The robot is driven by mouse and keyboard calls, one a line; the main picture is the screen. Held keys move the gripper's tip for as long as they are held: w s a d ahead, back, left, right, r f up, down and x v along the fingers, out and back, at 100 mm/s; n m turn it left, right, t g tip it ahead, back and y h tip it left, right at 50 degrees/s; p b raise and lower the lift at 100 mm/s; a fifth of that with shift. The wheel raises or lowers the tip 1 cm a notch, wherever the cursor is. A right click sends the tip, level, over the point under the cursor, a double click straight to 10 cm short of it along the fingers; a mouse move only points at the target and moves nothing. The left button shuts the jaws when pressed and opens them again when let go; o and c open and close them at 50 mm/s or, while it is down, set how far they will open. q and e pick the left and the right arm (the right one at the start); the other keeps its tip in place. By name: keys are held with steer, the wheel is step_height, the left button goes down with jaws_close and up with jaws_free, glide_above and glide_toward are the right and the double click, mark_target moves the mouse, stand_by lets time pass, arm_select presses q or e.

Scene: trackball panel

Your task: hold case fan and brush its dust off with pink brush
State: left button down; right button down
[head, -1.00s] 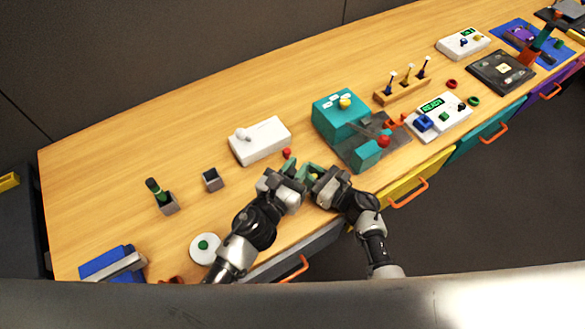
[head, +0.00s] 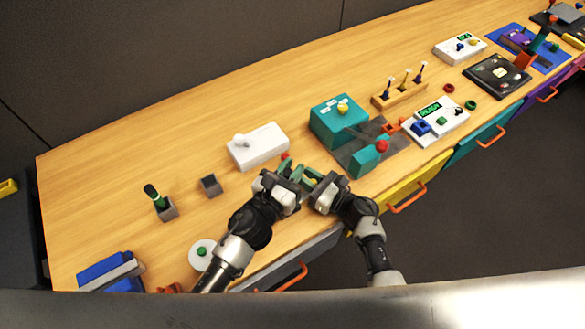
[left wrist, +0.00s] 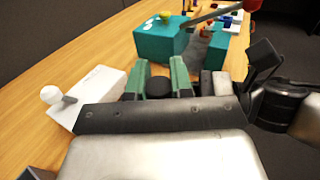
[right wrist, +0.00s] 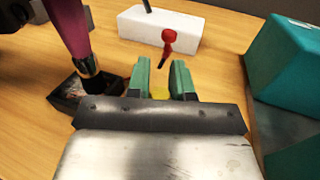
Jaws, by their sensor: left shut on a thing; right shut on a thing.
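My left gripper (head: 298,171) and right gripper (head: 312,179) are close together above the table's front part, fingers pointing toward each other. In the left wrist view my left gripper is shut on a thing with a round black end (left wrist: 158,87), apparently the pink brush. The pink brush (right wrist: 68,18) shows in the right wrist view, its handle ending in a dark collar. In that view my right gripper is shut on a small yellow part (right wrist: 160,92), apparently of the case fan. A dark angular thing (right wrist: 68,88) lies below the brush; I cannot tell whether it is the fan.
A white box (head: 258,147) with a lever stands behind the grippers. A teal machine (head: 335,121) on a dark plate stands to their right. A grey cup (head: 210,186) stands at left, beside a cup (head: 166,209) holding a green-handled tool. Table is free behind these.

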arm_select(q)
steer(key=shift+w+a, duration=0.3)
steer(key=shift+w, duration=0.15)
steer(key=shift+a, duration=0.1)
steer(key=shift+s+a, duration=0.3)
steer(key=shift+a, duration=0.1)
steer(key=shift+s+a, duration=0.3)
steer(key=shift+a, duration=0.2)
stand_by(0.3)
steer(key=shift+s+d+f, duration=0.1)
steer(key=shift+s+d, duration=0.2)
steer(key=shift+s, duration=0.25)
